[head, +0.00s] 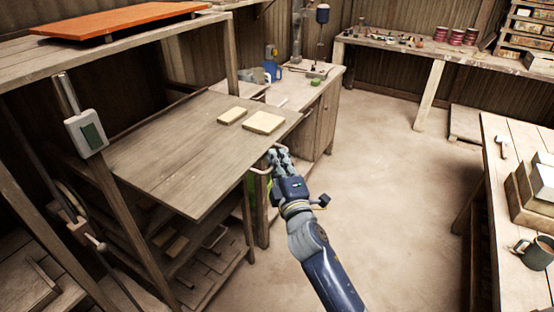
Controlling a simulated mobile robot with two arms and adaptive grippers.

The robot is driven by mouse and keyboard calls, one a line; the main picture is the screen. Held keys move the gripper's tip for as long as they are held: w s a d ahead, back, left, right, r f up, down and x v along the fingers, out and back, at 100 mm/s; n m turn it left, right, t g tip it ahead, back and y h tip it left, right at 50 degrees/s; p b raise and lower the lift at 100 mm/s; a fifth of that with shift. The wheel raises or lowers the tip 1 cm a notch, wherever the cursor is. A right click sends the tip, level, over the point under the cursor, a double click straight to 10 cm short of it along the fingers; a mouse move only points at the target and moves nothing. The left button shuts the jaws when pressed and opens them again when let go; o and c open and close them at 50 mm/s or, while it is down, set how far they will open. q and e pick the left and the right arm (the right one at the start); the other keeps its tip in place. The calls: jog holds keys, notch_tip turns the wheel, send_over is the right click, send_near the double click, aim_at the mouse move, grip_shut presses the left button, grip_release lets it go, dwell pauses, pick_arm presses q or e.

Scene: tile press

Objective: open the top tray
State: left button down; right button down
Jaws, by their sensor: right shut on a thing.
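The top tray (180,150) is a flat wooden board in a wooden rack, and it juts out past the rack's posts. Two pale tiles lie flat on it, a small one (232,116) and a larger one (263,122). A light bar handle (258,171) shows at the tray's front edge. My right gripper (273,158) is shut on this handle, with my arm reaching up from the bottom. The fingers hide part of the handle. My left gripper is out of view.
Lower shelves (200,265) with more pieces sit beneath the tray. A workbench (325,85) with a drill press stands behind it. A side table (515,265) with boxes and a mug (532,252) is at right. The floor (390,190) between is clear.

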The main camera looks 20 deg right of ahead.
jog(key=c, duration=1.7)
grip_release()
jog(key=shift+s+f, duration=0.1)
jog(key=shift+s, duration=0.1)
jog(key=s+a+f, duration=0.1)
jog(key=s, duration=1)
jog(key=shift+s+a+f, duration=0.2)
jog(key=shift+a+f, duration=0.1)
